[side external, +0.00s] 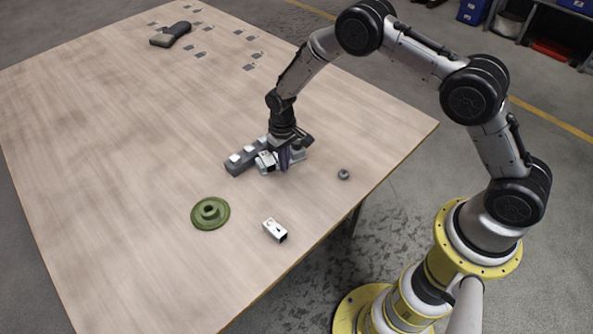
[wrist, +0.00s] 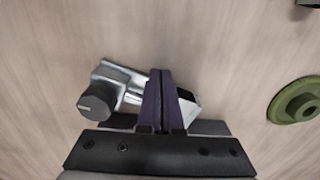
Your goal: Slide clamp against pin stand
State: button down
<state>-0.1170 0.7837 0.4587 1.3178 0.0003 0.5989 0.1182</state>
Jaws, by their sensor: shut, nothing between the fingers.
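The clamp, as I take it, is a bright metal piece (wrist: 130,84) with a dark grey knob (wrist: 97,101) at its left end in the wrist view. My gripper (wrist: 159,128) is shut and empty, its purple fingers down beside the clamp and hiding part of it. Whether they touch cannot be told. In the side view my gripper (side external: 284,164) stands low at the table, with the clamp's pale end (side external: 265,161) just left of it. A green round flange with a raised hub (side external: 210,213), perhaps the pin stand, lies apart, lower left; it also shows in the wrist view (wrist: 297,101).
A grey bar (side external: 237,167) with white-topped blocks lies close behind the clamp. A white block with a dark end (side external: 273,229) and a small grey round part (side external: 343,174) lie nearer the table's edge. A dark grey object (side external: 171,34) is far off.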

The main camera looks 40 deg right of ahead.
jog(key=shift+w+r, duration=0.15)
jog(key=shift+w, duration=1)
jog(key=shift+s, duration=0.1)
